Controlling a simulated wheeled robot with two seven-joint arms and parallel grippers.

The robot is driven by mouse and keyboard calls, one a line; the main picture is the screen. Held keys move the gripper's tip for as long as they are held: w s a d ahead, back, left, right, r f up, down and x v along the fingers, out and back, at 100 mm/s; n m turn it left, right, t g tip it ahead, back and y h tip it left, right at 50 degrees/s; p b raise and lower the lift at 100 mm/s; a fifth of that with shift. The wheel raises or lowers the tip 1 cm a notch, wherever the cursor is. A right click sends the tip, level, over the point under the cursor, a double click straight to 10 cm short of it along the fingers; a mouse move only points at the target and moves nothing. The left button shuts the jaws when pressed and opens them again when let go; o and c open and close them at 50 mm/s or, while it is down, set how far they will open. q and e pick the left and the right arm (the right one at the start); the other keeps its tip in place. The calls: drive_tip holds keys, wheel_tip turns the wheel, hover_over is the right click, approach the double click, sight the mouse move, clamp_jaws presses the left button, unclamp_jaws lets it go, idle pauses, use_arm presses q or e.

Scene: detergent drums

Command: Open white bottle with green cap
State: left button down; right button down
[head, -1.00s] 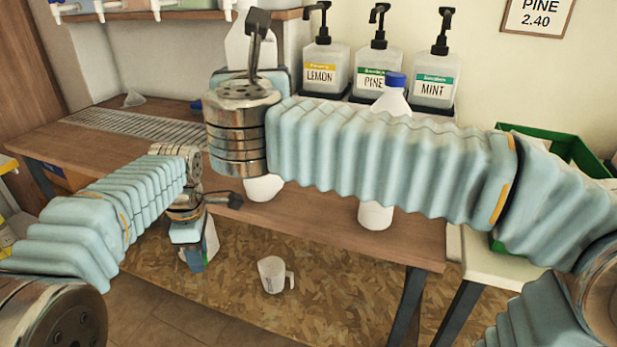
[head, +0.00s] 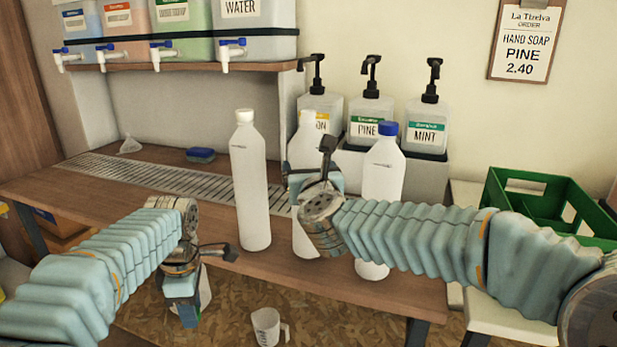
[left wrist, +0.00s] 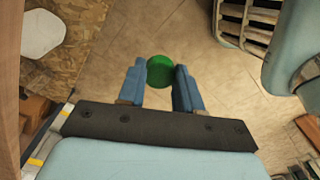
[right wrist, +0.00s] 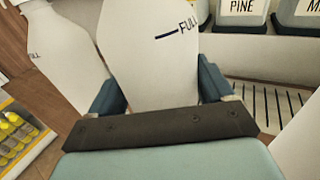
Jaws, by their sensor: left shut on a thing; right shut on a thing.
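My left gripper (left wrist: 160,74) is shut on a green cap (left wrist: 158,70), above the floor in front of the bench. In the head view it hangs at the lower left (head: 184,300), its fingertips hard to make out. My right gripper (right wrist: 160,88) is shut around a white bottle (right wrist: 155,50) marked FULL. In the head view this bottle (head: 300,152) is upright between two other bottles, partly hidden by my right gripper (head: 316,185). Its top shows no green. Its base looks to be at the bench top, though contact is unclear.
A white-capped bottle (head: 250,185) stands left of the held one, a blue-capped bottle (head: 383,170) close on its right. Soap pumps (head: 368,115) stand behind. A green crate (head: 545,205) is at the right. A white jug (head: 266,325) is below.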

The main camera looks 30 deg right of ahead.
drive_tip(key=shift+f, duration=0.35)
drive_tip(key=shift+f, duration=0.15)
unclamp_jaws()
